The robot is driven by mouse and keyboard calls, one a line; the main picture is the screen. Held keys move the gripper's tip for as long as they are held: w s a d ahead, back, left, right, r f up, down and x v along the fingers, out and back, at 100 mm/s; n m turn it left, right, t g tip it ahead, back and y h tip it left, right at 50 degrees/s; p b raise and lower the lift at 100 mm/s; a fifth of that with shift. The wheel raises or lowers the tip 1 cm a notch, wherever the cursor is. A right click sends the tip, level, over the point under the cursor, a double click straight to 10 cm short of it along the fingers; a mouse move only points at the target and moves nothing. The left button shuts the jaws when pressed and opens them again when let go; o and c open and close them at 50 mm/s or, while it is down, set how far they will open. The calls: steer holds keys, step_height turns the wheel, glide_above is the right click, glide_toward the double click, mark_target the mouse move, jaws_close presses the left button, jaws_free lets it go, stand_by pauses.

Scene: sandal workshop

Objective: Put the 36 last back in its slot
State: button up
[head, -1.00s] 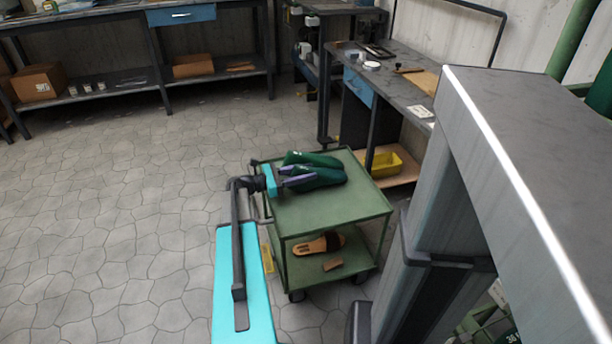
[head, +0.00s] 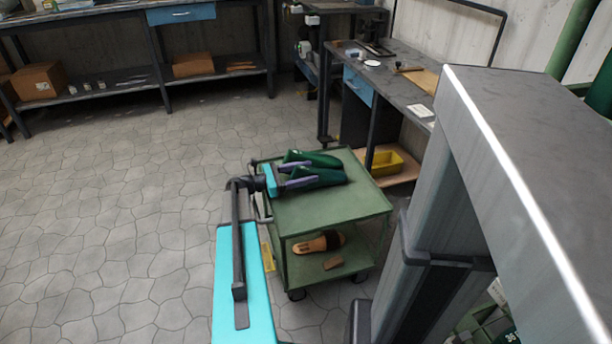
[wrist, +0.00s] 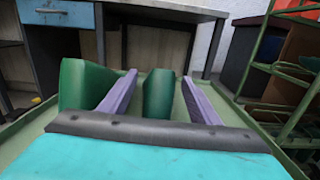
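Two dark green lasts lie side by side on the top of the green cart: a far one (head: 322,158) and a near one (head: 328,178). I cannot read their numbers. My gripper (head: 303,174) is low over the cart's left side, its purple fingers pointing at the lasts. In the wrist view the fingers (wrist: 158,95) stand apart, on either side of one last (wrist: 158,98), with narrow gaps visible. The other last (wrist: 80,86) is outside the left finger. The far ends of the lasts are hidden there.
A workbench (head: 400,85) with a yellow bin (head: 383,164) below stands behind. A green rack (wrist: 290,75) is at right. Floor at left is clear.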

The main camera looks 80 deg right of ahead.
steer(key=shift+w, duration=0.1)
steer(key=p+v, duration=0.2)
steer(key=v, duration=1.1)
steer(key=shift+w+a, duration=0.15)
steer(key=shift+w, duration=0.15)
